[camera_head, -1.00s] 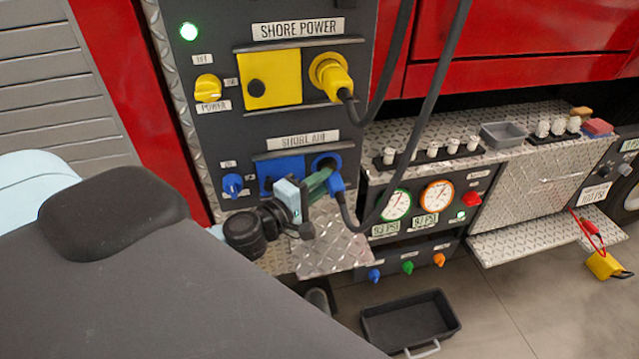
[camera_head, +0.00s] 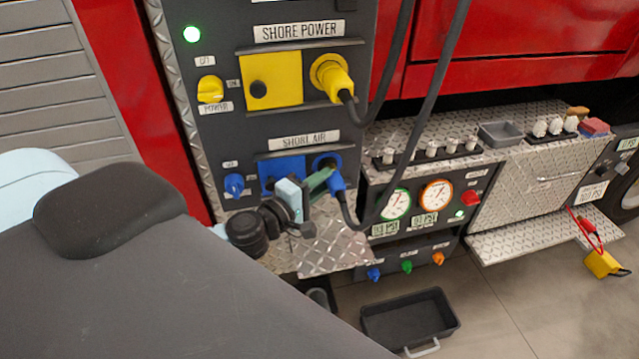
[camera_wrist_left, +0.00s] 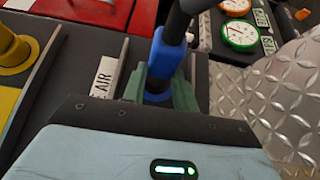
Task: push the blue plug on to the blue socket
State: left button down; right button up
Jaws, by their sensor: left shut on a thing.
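The blue plug (camera_head: 337,182) with its black hose is at the shore air panel. My left gripper (camera_head: 325,180) is shut on it from the left and below. In the left wrist view the green fingers sit on both sides of the blue plug (camera_wrist_left: 166,62). The blue socket (camera_head: 327,161) is just behind the plug, and the gripper and plug partly cover it. I cannot tell whether plug and socket touch. My right gripper is not in view.
Above is the yellow plug (camera_head: 333,80) in its yellow socket. A blue knob (camera_head: 234,185) is left of the socket. The black hose (camera_head: 425,110) hangs in front of the panel. A diamond-plate ledge (camera_head: 330,240) lies below, and gauges (camera_head: 437,195) stand to the right.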

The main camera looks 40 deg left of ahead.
pick_arm(q)
jog(key=shift+w+a, duration=0.4)
jog(key=shift+a, duration=0.05)
dwell(0.6)
jog(key=c, duration=1)
grip_release()
jog(key=shift+s+a+b, duration=0.15)
jog(key=shift+s+a, duration=0.05)
jog(key=shift+s, duration=1.1)
jog(key=shift+s+a+b, duration=0.15)
jog(key=shift+s+a, duration=0.05)
jog(key=shift+s, duration=1.1)
jog(key=shift+s+a+b, duration=0.15)
jog(key=shift+s+a, duration=0.05)
jog(key=shift+s, duration=1.1)
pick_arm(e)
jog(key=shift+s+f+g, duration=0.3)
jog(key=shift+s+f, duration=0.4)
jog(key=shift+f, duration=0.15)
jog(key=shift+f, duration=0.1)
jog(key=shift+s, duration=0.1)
